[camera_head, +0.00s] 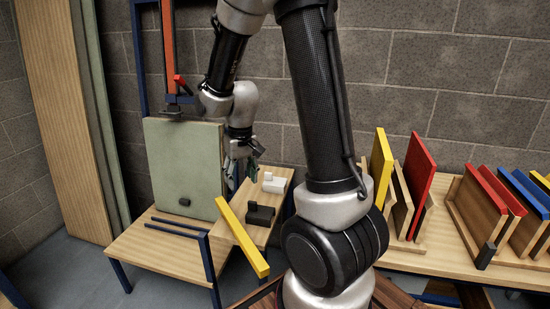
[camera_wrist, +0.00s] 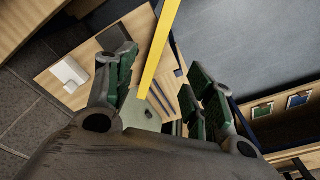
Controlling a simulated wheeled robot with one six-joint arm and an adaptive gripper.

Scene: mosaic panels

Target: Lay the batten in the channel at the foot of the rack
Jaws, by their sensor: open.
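The batten, a long yellow bar (camera_head: 242,238), slants across the edge of the small side table; I cannot tell what it rests on. In the wrist view the batten (camera_wrist: 160,48) lies beyond my open fingers and shows between them. My gripper (camera_head: 240,172) is open and empty, pointing down over the side table, apart from the batten. It also shows in the wrist view (camera_wrist: 163,78). Blue rails (camera_head: 175,228) run along the wooden stand in front of a pale green panel (camera_head: 182,165), which stands upright against the blue-framed rack (camera_head: 140,45).
The side table (camera_head: 280,178) holds a white block (camera_head: 274,184) and a dark block (camera_head: 259,215). A bench (camera_head: 405,258) at right carries wooden holders with red, yellow and blue boards. A tall wooden panel (camera_head: 62,110) leans at left. Grey floor is clear at lower left.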

